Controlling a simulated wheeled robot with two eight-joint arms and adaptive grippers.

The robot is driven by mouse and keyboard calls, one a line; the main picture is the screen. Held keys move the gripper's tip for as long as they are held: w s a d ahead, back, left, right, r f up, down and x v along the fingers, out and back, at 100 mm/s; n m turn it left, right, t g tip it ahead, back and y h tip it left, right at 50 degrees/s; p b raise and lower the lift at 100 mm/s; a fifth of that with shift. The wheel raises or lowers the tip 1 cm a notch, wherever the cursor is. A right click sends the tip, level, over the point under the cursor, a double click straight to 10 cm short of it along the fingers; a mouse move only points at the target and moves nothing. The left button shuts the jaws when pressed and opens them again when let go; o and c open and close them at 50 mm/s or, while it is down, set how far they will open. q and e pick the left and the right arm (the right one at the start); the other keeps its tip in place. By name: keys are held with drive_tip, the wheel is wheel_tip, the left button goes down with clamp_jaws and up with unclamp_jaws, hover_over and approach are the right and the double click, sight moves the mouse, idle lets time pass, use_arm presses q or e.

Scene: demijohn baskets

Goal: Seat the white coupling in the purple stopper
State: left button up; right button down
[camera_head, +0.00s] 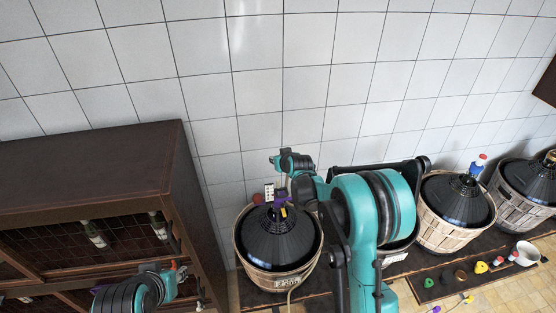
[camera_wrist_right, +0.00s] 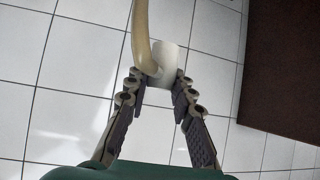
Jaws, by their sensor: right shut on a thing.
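My right gripper (camera_wrist_right: 158,80) is shut on the white coupling (camera_wrist_right: 166,62), which sits between its fingertips in the right wrist view. A beige hose runs from the coupling to the top of that view. In the head view my right arm reaches over the left demijohn (camera_head: 277,240), and its hand is at that demijohn's neck. A purple patch (camera_head: 280,197), apparently the purple stopper, shows there, partly hidden by the hand. I cannot tell whether coupling and stopper touch. My left arm is at the lower left; its gripper (camera_head: 178,268) is small and its fingers unclear.
A dark brown cabinet (camera_head: 90,180) with bottles stands at the left. More basketed demijohns (camera_head: 455,205) stand along the tiled wall to the right. Small coloured stoppers (camera_head: 481,267) and a white cup (camera_head: 525,254) are on the dark board at the lower right.

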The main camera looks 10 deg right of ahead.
drive_tip(key=shift+f+b, duration=0.5)
drive_tip(key=shift+b, duration=0.05)
wheel_tip(320, 180, down, 5)
drive_tip(key=b, duration=0.4)
drive_tip(key=shift+r, duration=0.1)
drive_tip(key=shift+b, duration=0.3)
drive_tip(key=shift+b, duration=0.75)
idle(1.0)
drive_tip(key=shift+f, duration=0.2)
drive_tip(key=shift+f+b, duration=0.35)
drive_tip(key=shift+b, duration=0.15)
drive_tip(key=shift+f+b, duration=1.4)
drive_tip(key=shift+f, duration=0.05)
